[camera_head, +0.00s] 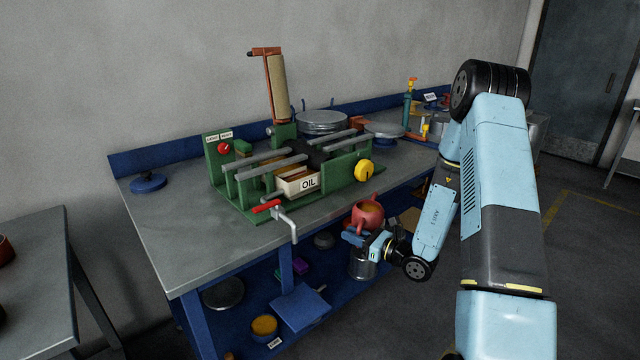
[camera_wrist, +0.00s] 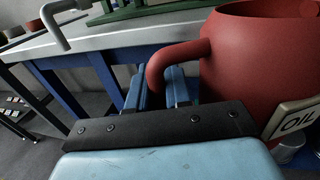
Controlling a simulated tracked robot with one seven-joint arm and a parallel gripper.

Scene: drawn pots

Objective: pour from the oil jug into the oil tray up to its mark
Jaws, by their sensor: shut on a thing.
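The oil jug (camera_head: 368,218) is a round red pot, with an OIL tag on its side in the wrist view (camera_wrist: 240,70). Amber content shows in its mouth in the head view. It looks about upright. My gripper (camera_head: 357,237) is shut on its handle, which passes between the blue fingers in the wrist view (camera_wrist: 160,88). The jug is held off the bench's front edge, right of and nearer than the oil tray (camera_head: 290,188). That cream tray, labelled OIL, sits in the green roller machine. Its level and mark are too small to tell.
The green machine (camera_head: 345,167) stands on the grey bench (camera_head: 190,240). Its red-handled crank (camera_head: 280,217) sticks out at the front, left of the jug. A yellow knob (camera_head: 365,170) is on its right side. The bench's front left is clear.

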